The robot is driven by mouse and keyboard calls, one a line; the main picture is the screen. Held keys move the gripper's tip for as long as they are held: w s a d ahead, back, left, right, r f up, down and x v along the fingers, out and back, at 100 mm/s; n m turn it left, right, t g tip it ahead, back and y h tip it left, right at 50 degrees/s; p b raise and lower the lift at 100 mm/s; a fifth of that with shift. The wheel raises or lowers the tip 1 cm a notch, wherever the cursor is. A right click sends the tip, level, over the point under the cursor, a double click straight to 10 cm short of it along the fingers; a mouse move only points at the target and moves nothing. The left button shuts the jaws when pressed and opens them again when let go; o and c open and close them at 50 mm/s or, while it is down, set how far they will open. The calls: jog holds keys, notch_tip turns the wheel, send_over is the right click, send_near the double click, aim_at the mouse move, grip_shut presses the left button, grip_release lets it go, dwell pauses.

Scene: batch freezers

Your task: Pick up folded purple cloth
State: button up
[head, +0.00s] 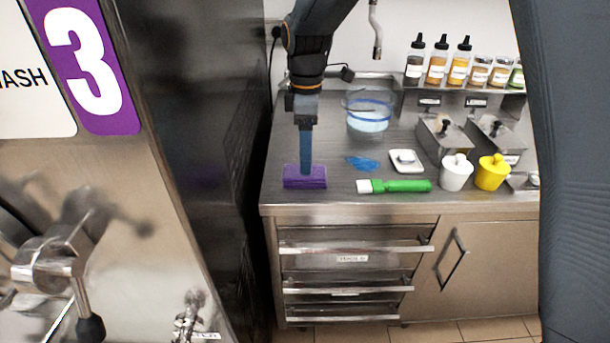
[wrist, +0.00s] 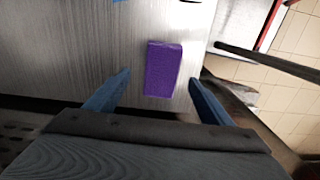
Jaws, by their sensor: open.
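The folded purple cloth (head: 304,182) lies on the steel counter near its front left corner in the head view. My gripper (head: 305,170) points down right at the cloth, and its fingers hide part of the cloth's back side. In the wrist view the cloth (wrist: 163,70) is a purple block lying between the lines of the two blue fingers. My gripper (wrist: 160,84) is open there, with one finger to each side of the cloth and a gap on both sides. I cannot tell how high the fingertips are above the counter.
On the counter (head: 285,211), a green-handled brush (head: 405,186) lies right of the cloth, with blue crumpled material (head: 362,163) behind it. A clear tub (head: 368,118) stands farther back. White (head: 456,174) and yellow (head: 491,173) pots stand right. A dark cabinet side (head: 215,110) rises left.

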jog(key=shift+s+a+f+p, duration=0.1)
jog(key=shift+f+p, duration=0.35)
jog(key=shift+f, duration=0.9)
jog(key=shift+s+a+f+p, duration=0.1)
jog(key=shift+f+p, duration=0.3)
jog(key=shift+f, duration=0.9)
jog(key=c, duration=1.1)
jog(key=shift+r+b, duration=1.1)
jog(key=shift+r, duration=3.95)
